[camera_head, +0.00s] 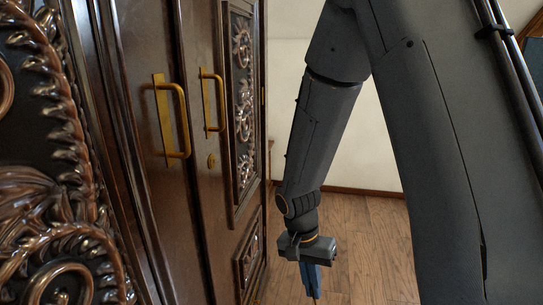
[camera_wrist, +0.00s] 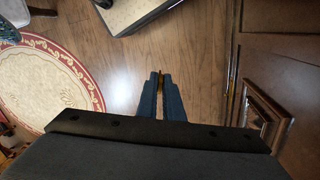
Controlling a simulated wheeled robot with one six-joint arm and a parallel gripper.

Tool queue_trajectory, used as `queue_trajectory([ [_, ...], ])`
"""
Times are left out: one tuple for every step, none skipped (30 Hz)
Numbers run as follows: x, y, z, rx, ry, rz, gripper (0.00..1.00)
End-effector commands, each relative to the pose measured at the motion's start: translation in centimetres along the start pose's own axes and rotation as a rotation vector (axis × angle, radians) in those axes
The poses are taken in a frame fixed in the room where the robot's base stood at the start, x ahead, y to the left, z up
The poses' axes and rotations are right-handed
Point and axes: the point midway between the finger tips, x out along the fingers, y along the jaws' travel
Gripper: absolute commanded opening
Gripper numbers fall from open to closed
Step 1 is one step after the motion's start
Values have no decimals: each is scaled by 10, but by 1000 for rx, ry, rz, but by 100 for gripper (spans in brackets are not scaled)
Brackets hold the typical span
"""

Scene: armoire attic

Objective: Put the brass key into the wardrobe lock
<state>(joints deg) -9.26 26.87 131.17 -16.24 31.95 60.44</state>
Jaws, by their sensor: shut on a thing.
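The wardrobe (camera_head: 194,120) is dark polished wood and stands at the left of the head view, its doors shut. A small round brass lock (camera_head: 211,160) sits on the right door, just below that door's handle. My gripper (camera_head: 314,294) hangs pointing down, right of the wardrobe and lower than the lock, well apart from it. In the wrist view my gripper's blue fingers (camera_wrist: 162,76) are shut on the brass key (camera_wrist: 161,81). Only a thin strip of the key shows between the fingertips; the rest is hidden. The wardrobe's carved panel (camera_wrist: 264,106) shows at the right.
Two brass bar handles, left (camera_head: 182,118) and right (camera_head: 217,100), stick out from the doors. Bare wooden floor (camera_head: 365,245) lies below my gripper. A red-bordered round rug (camera_wrist: 52,88) lies left in the wrist view, with a dark-edged piece of furniture (camera_wrist: 135,12) at the top.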

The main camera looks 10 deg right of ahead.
Motion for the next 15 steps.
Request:
queue_trajectory([
  [-12,0,10,86,-22,38,0],
  [-17,0,16,153,-39,65,0],
  [-25,-1,24,258,-72,108,0],
  [-31,-2,30,339,-100,140,0],
  [-37,-3,36,419,-131,175,0],
  [-45,-5,42,526,-178,220,0],
  [-52,-7,46,607,-219,252,0],
  [-58,-9,51,686,-261,286,0],
  [-68,-12,56,791,-325,330,0],
  [-75,-14,60,870,-378,361,0],
  [-83,-16,63,946,-434,392,0],
  [-93,-20,66,1043,-513,431,0],
  [-101,-22,68,1114,-576,458,0],
  [-109,-24,70,1182,-642,482,0],
  [-120,-28,72,1266,-732,511,0],
])
